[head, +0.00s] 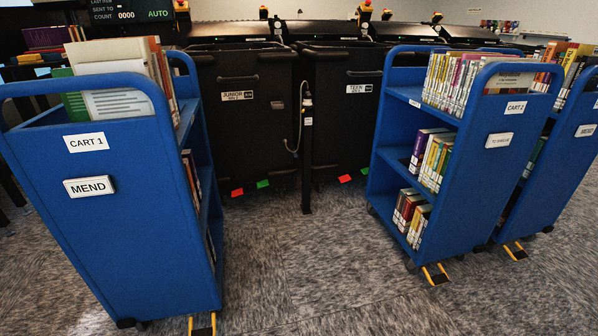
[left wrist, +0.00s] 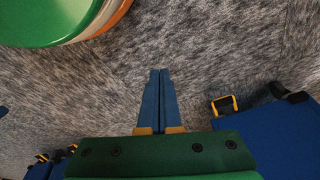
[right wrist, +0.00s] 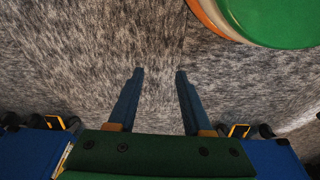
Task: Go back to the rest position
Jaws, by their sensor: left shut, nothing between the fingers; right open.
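My left gripper (left wrist: 160,72) is shut and empty in the left wrist view, its two blue fingers side by side above the grey carpet. My right gripper (right wrist: 160,72) is open and empty in the right wrist view, with carpet showing between its fingers. Neither gripper touches anything. Neither gripper shows in the head view.
A blue cart labelled CART 1 and MEND (head: 110,235) stands at left. Blue CART 2 (head: 485,165) and another blue cart (head: 575,165) stand at right, loaded with books. Black bins labelled JUNIOR (head: 245,135) and TEEN (head: 350,120) stand behind. Carpet (head: 310,260) between the carts is clear.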

